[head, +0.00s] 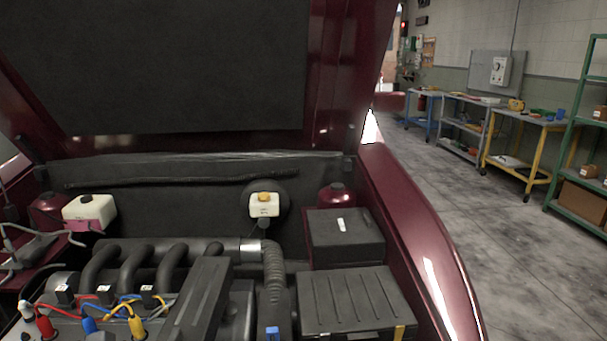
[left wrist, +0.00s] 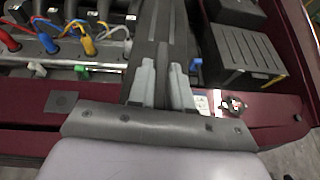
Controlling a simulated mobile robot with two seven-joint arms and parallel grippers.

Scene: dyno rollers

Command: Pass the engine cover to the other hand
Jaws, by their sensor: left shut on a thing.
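The engine cover is a long dark grey ribbed piece. In the head view the engine cover (head: 203,292) stands at an angle over the engine, to the left of the ribbed corrugated hose. In the left wrist view the engine cover (left wrist: 162,28) runs up from between the fingers. My left gripper (left wrist: 162,70) has its two light grey fingers on either side of the cover's near end and is shut on it. Whether the cover rests on the engine or hangs above it cannot be told. Neither gripper shows in the head view, and my right gripper is in no view.
Dark boxes (head: 357,303) sit right of the hose. Red, blue and yellow plug leads (head: 90,324) lie to the left. The raised hood (head: 170,60) hangs above the bay. The red fender (head: 425,255) bounds it on the right. Workbenches (head: 525,125) stand beyond open floor.

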